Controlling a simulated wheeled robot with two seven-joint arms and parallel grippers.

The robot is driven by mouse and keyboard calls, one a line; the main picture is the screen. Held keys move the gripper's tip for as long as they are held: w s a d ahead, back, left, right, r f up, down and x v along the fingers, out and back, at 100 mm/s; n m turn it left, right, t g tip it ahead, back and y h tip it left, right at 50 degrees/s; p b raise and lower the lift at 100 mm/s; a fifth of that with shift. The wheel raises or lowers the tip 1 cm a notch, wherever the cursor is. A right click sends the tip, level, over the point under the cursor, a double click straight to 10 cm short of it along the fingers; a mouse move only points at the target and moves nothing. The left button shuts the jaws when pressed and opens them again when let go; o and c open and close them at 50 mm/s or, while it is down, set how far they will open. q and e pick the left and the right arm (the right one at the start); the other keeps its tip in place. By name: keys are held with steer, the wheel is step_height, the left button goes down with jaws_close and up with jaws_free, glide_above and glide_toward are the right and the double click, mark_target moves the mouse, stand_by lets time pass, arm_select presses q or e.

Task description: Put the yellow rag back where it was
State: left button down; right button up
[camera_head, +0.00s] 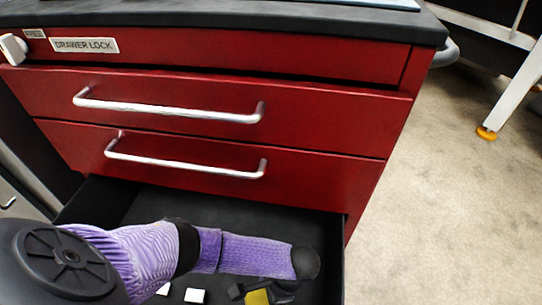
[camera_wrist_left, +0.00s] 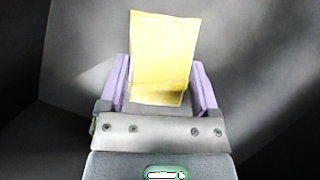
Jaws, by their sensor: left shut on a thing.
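The yellow rag (camera_head: 258,297) shows at the bottom edge of the head view, inside the open bottom drawer (camera_head: 343,262) of the red cabinet. In the left wrist view the yellow rag (camera_wrist_left: 165,48) stands up between the two purple fingers of my left gripper (camera_wrist_left: 160,80). The gripper is shut on it. In the head view my left arm reaches into the drawer, and the gripper is partly cut off by the lower edge. Whether the rag touches the drawer floor, I cannot tell. My right gripper is not in view.
Two closed red drawers with silver handles (camera_head: 168,108) (camera_head: 185,165) are above the open one. Small white pieces (camera_head: 194,295) show by my arm. The dark drawer floor is partly clear. Beige floor (camera_head: 450,200) lies open to the right.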

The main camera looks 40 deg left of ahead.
arm_select(q)
step_height(320, 180, down, 4)
steer(key=shift+r+b, duration=0.25)
steer(key=shift+b, duration=0.7)
steer(key=shift+r+p, duration=0.3)
steer(key=shift+r, duration=0.05)
steer(key=shift+f, duration=0.15)
jaws_free()
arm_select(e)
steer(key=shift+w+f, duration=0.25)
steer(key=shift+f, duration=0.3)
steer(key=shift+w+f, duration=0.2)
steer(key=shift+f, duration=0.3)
arm_select(q)
steer(key=p+v, duration=0.2)
steer(key=v, duration=0.2)
steer(key=shift+a, duration=0.15)
steer(key=p+v, duration=0.5)
steer(key=v, duration=0.3)
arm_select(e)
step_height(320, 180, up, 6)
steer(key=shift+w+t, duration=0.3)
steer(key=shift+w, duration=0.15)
